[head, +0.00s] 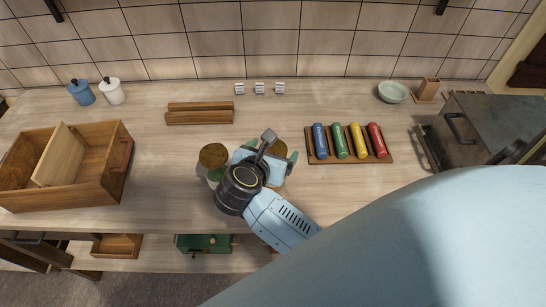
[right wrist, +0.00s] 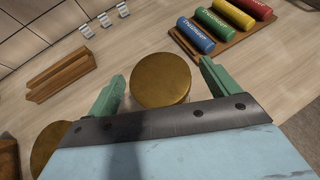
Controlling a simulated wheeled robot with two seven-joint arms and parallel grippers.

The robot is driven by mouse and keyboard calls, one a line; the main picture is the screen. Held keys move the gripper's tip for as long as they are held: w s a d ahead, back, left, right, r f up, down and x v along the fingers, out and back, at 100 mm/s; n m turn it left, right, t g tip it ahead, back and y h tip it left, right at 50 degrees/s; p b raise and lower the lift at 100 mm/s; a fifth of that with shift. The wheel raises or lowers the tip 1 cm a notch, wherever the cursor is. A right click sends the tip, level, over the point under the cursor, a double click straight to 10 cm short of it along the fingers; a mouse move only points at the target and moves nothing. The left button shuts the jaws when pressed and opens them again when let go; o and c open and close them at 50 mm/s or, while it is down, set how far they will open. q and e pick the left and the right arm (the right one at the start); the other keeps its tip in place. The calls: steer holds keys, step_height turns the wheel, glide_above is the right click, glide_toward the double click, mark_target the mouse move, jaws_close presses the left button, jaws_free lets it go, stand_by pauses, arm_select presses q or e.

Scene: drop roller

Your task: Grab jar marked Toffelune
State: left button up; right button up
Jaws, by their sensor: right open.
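Two jars with round golden-brown lids stand on the counter; no label is readable, so I cannot tell which is Toffelune. The first jar (right wrist: 161,80) shows its lid between the green fingers of my right gripper (right wrist: 162,74), with gaps at both sides. In the head view my right gripper (head: 266,153) is over this jar and hides most of it. The gripper is open. The second jar (head: 213,156) stands just left of the gripper in the head view; its lid also shows at the lower left of the right wrist view (right wrist: 48,146). My left gripper is out of view.
A wooden rack (head: 315,160) of blue, green, yellow and red rollers lies right of the gripper. A divided wooden box (head: 107,178) stands left. The counter between box and jars is clear.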

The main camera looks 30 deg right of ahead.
steer(key=x, duration=0.2)
steer(key=shift+w+d+f, duration=0.1)
steer(key=shift+w+d, duration=0.15)
steer(key=shift+d, duration=0.05)
steer(key=c, duration=1.9)
